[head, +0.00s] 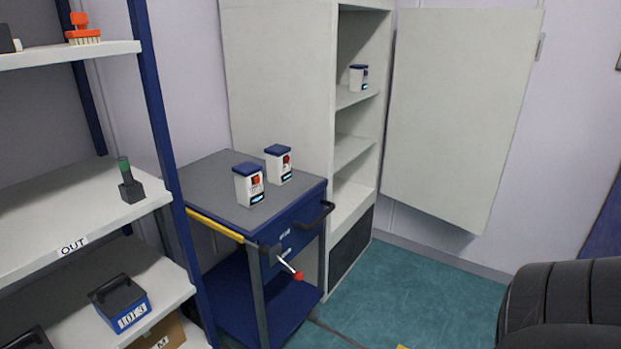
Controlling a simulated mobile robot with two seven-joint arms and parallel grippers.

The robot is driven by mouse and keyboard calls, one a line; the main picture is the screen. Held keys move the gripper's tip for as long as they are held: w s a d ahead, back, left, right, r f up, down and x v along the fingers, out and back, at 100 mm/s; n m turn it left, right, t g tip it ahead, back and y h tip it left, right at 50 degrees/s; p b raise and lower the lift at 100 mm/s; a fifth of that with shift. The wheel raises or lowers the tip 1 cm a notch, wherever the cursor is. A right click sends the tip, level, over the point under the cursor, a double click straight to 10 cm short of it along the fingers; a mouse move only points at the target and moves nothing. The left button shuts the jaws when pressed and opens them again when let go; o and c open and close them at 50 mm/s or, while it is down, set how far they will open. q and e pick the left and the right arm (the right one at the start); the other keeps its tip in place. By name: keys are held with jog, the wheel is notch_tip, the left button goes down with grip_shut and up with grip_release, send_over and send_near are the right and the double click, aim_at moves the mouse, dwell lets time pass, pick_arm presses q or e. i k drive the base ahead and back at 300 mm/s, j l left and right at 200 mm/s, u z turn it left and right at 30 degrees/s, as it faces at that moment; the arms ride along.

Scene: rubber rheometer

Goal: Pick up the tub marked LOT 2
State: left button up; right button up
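Two white tubs with blue lids stand upright on the grey top of a blue cart (207,188). The nearer tub (241,190) has a red mark and a small dark label on its front. The farther tub (272,168), a little to the right, has a similar red mark and label. A third white tub (355,78) with a dark lid stands on an upper shelf of the open cabinet. The lot markings are too small to read, so I cannot tell which is LOT 2. Neither of my grippers is in view.
The cabinet door (455,115) is swung open to the right. A lever with a red knob (298,276) sticks out from the cart. A shelf rack (60,225) stands at the left. A black ribbed object (562,300) fills the lower right. Green floor (400,295) is clear between.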

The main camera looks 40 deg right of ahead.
aim_at(278, 173)
jog(key=z, duration=1.2)
